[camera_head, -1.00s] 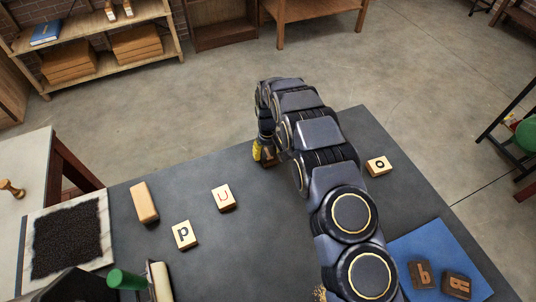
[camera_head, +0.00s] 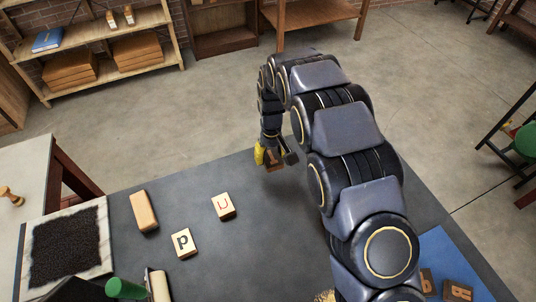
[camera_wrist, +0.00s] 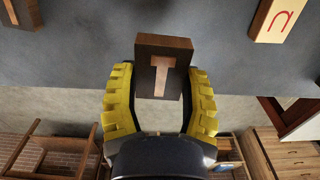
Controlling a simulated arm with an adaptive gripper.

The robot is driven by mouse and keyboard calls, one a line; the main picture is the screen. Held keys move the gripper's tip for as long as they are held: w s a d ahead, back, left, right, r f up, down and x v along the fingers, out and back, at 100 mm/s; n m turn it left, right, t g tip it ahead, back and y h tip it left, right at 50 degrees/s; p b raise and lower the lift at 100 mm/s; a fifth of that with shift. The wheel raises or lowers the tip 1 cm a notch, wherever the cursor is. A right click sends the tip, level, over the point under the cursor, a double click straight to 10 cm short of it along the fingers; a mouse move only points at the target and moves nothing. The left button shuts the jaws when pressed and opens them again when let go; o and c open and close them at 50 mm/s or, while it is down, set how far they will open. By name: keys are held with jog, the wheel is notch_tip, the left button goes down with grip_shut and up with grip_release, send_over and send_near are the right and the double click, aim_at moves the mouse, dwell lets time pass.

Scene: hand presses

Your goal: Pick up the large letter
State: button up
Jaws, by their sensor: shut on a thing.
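My gripper (camera_head: 268,156) has yellow ridged fingers and is near the far edge of the dark table. It is shut on a dark brown block bearing a copper-coloured letter T (camera_wrist: 163,66). The fingers press on both sides of the block in the wrist view. The T block also shows in the head view (camera_head: 274,163), partly covered by the gripper. A pale block with a red U (camera_head: 224,206) and a pale block with a black P (camera_head: 183,243) lie on the table to the left.
A plain wooden block (camera_head: 144,211) lies left of the letter blocks. Dark letter blocks (camera_head: 457,290) lie on a blue mat (camera_head: 449,256) at lower right. A black textured pad (camera_head: 66,246) and a green-handled roller (camera_head: 125,288) are at lower left. The table's middle is clear.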

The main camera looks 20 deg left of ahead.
jog(key=s+d+r, duration=0.4)
jog(key=s+d, duration=0.1)
jog(key=s, duration=0.2)
jog(key=shift+s+r, duration=0.3)
jog(key=shift+s, duration=0.1)
jog(key=shift+d, duration=0.15)
jog(key=m, duration=1.3)
send_near(439, 257)
notch_tip(439, 257, down, 4)
jog(key=shift+s+f, duration=0.1)
jog(key=shift+f, duration=1.75)
jog(key=shift+f, duration=0.15)
